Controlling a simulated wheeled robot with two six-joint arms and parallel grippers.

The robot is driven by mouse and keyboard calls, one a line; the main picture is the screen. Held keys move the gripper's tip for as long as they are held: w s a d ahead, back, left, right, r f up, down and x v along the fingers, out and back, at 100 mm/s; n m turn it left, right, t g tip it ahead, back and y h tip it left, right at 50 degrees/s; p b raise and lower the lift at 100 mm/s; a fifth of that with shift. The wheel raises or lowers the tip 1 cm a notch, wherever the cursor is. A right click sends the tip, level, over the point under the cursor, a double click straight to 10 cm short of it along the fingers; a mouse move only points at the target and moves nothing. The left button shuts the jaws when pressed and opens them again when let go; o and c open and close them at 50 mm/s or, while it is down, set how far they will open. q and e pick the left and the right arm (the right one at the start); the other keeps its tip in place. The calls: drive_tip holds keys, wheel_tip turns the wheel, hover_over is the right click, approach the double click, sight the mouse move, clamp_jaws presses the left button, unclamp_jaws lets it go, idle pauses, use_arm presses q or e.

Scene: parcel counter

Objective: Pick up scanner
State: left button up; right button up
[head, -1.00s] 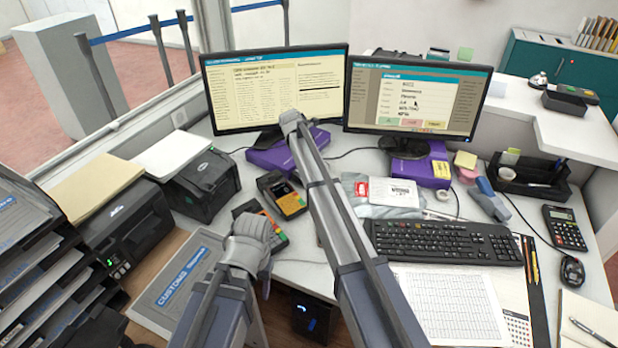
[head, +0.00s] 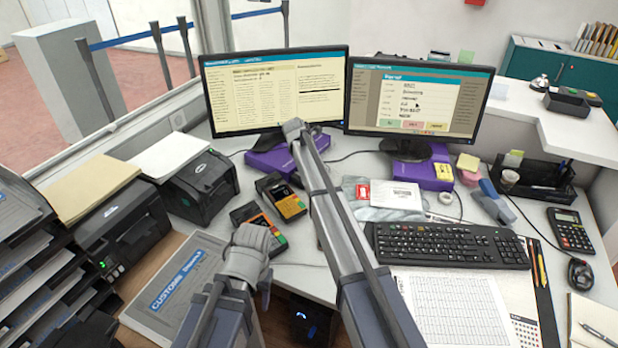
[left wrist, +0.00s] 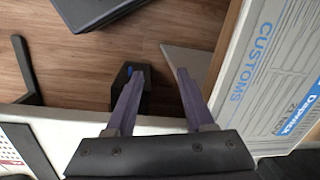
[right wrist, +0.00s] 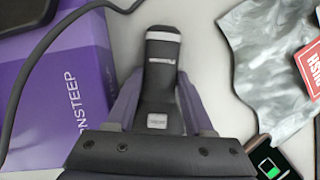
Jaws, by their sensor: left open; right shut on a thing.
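The scanner (right wrist: 160,60) shows in the right wrist view as a dark handheld device with a white band near its far end and a small pale label on its body. My right gripper (right wrist: 157,88) is shut on it, with one finger on each side. I cannot tell whether it is clear of the counter. In the head view my right arm hides the scanner and that gripper. My left gripper (left wrist: 158,75) is open and empty, pointing down past the counter's edge beside the grey customs box (left wrist: 275,75).
A purple box (right wrist: 65,90) lies left of the scanner and a grey plastic bag (right wrist: 265,60) right of it. Two card terminals (head: 281,197) (head: 260,228) lie left of my right arm. The monitors (head: 277,92) stand behind; the keyboard (head: 450,246) is at right.

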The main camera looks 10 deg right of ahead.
clamp_jaws()
drive_tip(key=shift+r, duration=0.1)
wheel_tip(320, 180, up, 10)
drive_tip(key=p, duration=1)
